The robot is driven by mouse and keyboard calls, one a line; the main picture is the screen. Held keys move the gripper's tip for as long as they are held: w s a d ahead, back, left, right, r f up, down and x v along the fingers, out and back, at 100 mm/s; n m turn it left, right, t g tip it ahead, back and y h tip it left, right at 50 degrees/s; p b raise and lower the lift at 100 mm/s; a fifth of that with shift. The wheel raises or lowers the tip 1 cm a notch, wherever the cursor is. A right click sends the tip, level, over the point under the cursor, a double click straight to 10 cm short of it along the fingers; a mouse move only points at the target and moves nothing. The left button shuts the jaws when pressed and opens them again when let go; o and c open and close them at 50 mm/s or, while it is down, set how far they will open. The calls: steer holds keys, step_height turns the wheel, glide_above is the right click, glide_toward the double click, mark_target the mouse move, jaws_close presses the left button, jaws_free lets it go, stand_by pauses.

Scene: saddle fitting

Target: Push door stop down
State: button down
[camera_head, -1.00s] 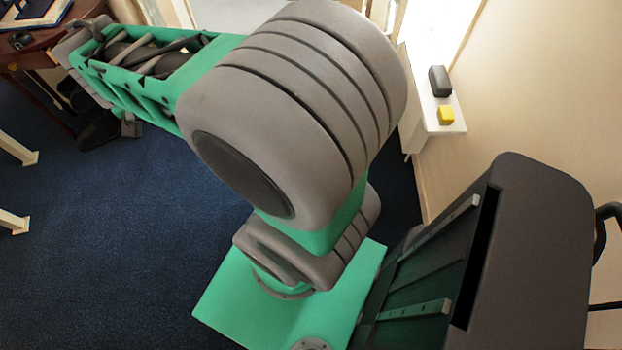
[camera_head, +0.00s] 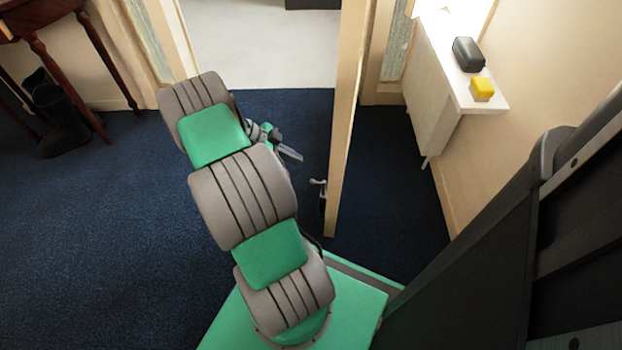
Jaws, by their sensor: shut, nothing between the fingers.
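An open door (camera_head: 347,120) stands nearly edge-on to me right of centre, with a metal lever handle (camera_head: 318,185) on its left face. A small dark piece shows just below the handle; I cannot tell whether it is the door stop. No door stop shows clearly, and the foot of the door is small in view. My gripper (camera_head: 292,154) is to the left of the door, above the blue carpet, with its fingers shut and pointing right towards the door. It is apart from the door and holds nothing.
A white ledge (camera_head: 434,75) at the right wall holds a dark block (camera_head: 468,54) and a yellow block (camera_head: 482,88). A wooden table (camera_head: 62,14) with dark boots (camera_head: 62,118) beneath stands at the left. The blue carpet (camera_head: 110,220) on the left is clear.

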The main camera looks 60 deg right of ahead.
steer(key=b, duration=0.4)
glide_above(311, 181)
steer(key=s+d, duration=0.1)
steer(key=s, duration=0.1)
step_height(311, 181, down, 8)
steer(key=shift+w+d+r, duration=0.1)
steer(key=shift+w+a+f+b, duration=0.2)
steer(key=shift+w+f+b, duration=0.2)
steer(key=shift+f, duration=0.15)
steer(key=shift+w+a+f+b, duration=0.25)
steer(key=shift+w+f, duration=0.15)
steer(key=shift+f, duration=0.15)
steer(key=shift+w+a+f, duration=0.1)
steer(key=shift+w+f, duration=0.05)
steer(key=shift+f, duration=0.05)
